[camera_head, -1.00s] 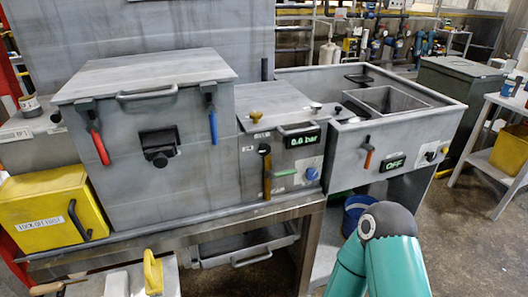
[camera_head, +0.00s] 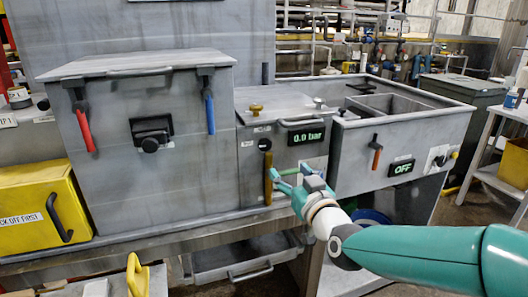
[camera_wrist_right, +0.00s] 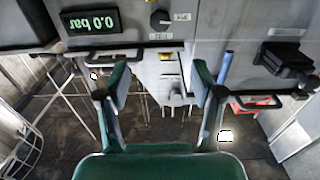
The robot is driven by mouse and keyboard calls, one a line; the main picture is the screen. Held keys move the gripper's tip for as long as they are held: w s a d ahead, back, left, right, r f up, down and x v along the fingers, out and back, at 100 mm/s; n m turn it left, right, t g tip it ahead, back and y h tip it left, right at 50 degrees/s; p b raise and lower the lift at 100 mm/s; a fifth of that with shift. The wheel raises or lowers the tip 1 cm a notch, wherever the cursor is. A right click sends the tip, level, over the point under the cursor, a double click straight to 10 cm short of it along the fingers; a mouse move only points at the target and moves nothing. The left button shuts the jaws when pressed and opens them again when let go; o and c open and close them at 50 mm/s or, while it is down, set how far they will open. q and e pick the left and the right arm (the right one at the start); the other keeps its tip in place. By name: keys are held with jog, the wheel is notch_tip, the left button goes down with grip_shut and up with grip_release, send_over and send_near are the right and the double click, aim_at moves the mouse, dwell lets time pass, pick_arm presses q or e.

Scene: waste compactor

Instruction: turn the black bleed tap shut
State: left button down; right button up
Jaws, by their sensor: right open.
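The black bleed tap (camera_head: 265,145) appears to be the small round knob on the grey front panel, left of the green-lit pressure display (camera_head: 306,138) reading 0.0 bar. In the right wrist view, where the panel appears upside down, the tap (camera_wrist_right: 160,18) is a black knob with a pale pointer mark, beside small labels. My right gripper (camera_head: 278,180) is in front of the panel, below and right of the tap in the head view. In the wrist view the right gripper (camera_wrist_right: 162,78) is open and empty, apart from the tap. My left gripper is out of view.
A brass-coloured lever (camera_head: 268,186) hangs just below the tap. The blue handle (camera_head: 210,112) and red handle (camera_head: 84,128) are on the large box at left. An orange handle (camera_head: 376,152) and OFF display (camera_head: 401,168) are on the sink front at right.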

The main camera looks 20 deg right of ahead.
aim_at(266, 145)
jog(key=w+p, duration=0.1)
jog(key=w, duration=0.4)
jog(key=w+p, duration=0.1)
jog(key=w, duration=0.4)
jog(key=w+p, duration=0.1)
jog(key=w, duration=0.5)
jog(key=shift+a+f, duration=0.15)
jog(key=shift+a, duration=0.1)
